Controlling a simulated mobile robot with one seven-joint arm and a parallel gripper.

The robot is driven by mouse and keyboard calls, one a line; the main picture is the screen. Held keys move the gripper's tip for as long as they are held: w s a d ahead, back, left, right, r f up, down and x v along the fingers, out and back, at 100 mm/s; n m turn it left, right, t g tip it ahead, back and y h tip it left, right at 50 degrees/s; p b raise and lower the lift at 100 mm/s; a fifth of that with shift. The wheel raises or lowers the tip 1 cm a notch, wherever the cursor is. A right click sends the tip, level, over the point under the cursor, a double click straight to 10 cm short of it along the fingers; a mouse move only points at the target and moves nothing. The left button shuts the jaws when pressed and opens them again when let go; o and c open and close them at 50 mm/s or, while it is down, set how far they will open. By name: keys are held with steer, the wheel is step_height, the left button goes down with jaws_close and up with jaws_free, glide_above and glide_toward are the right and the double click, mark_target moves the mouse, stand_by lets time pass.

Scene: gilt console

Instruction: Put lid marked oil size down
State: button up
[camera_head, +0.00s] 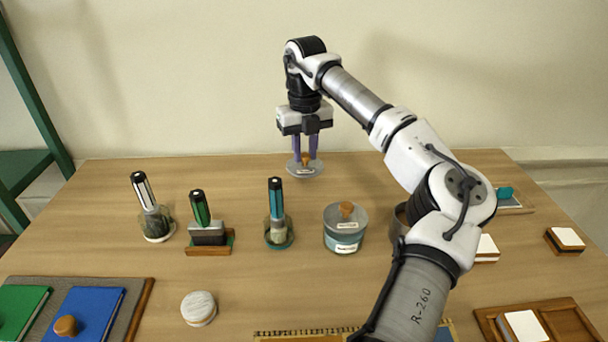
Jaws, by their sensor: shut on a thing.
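My gripper (306,156) is at the back middle of the table, pointing down. Its purple fingers are shut on the wooden knob of a grey round lid (293,170). The lid has a small white label, too small to read. It seems to be held just above the table's back edge, though I cannot tell the exact gap. A glass jar (344,240) with its own grey lid, wooden knob and white labels stands in front and to the right. A round open container (402,222) to the right of that jar is partly hidden by my arm.
Marker pens stand in holders: a white one (155,222), a green one (208,234) and a teal one (279,231). A round whitish lidlike piece (198,308) lies at the front. Wooden trays (567,314) and blocks (565,240) are at right. The back left table is clear.

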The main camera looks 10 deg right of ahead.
mark_target(304, 167)
steer(key=shift+f+p, duration=0.4)
steer(key=shift+f, duration=3.2)
steer(key=shift+f, duration=0.15)
steer(key=o, duration=1)
steer(key=shift+c, duration=0.2)
step_height(304, 167, up, 12)
steer(key=shift+r+b, duration=0.2)
steer(key=shift+b, duration=0.65)
steer(key=shift+f, duration=0.1)
